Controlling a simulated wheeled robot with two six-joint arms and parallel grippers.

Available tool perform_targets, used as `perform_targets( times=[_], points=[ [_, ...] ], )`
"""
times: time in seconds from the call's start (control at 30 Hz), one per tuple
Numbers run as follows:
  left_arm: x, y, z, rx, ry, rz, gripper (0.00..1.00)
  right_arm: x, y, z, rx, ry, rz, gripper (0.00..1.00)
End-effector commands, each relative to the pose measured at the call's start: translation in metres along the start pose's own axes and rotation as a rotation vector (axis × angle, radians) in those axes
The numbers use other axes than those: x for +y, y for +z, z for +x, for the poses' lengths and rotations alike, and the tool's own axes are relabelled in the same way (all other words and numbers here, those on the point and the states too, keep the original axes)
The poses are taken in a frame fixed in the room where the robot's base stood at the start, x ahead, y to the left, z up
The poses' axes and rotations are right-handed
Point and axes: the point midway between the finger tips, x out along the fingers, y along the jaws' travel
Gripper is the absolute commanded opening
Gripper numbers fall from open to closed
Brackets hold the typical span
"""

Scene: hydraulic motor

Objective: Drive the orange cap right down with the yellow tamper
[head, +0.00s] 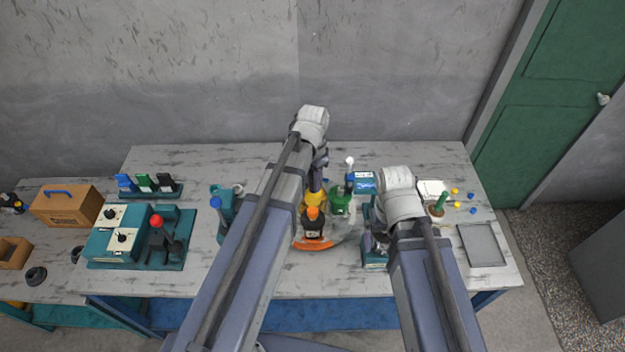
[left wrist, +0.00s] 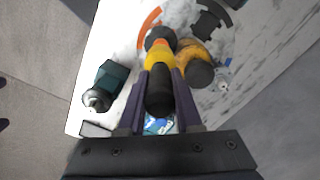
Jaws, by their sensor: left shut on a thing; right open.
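My left gripper (left wrist: 158,95) is shut on the yellow tamper (left wrist: 158,57), around its black handle. In the head view, yellow shows below my left gripper (head: 321,168), partly hidden by the arm. The orange cap (head: 312,212) sits at the top of a dark body; in the left wrist view, orange (left wrist: 163,44) shows at the tamper's far end, above a dark round part. I cannot tell whether tamper and cap touch or how deep the cap sits. My right gripper (head: 374,217) is open, largely hidden by its arm, right of the cap and apart from it.
An orange arc (head: 313,245) curves on the table around the work spot. A green part (head: 340,203) stands close right of the cap. A teal block (left wrist: 112,76) with a silver knob is nearby. A teal control box (head: 117,243) stands left; a grey tray (head: 482,244) lies right.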

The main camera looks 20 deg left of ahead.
Motion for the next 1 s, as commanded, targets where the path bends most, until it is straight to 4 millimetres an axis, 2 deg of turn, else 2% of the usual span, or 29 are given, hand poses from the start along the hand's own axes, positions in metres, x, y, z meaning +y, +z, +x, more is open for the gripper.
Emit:
perform_targets(
  times=[0.27, 0.8, 1.0],
  points=[
    [0.0, 0.0, -0.002, 0.0, 0.0, 0.008, 0.0, 0.0, 0.0, -0.001, 0.0, 0.0, 0.0, 1.0],
    [0.0, 0.0, 0.031, 0.0, 0.0, 0.007, 0.0, -0.003, -0.002, 0.031, 0.001, 0.0, 0.003, 1.0],
    [0.0, 0.0, 0.032, 0.0, 0.0, 0.007, 0.0, -0.003, -0.002, 0.031, 0.002, 0.0, 0.004, 1.0]
  ],
)
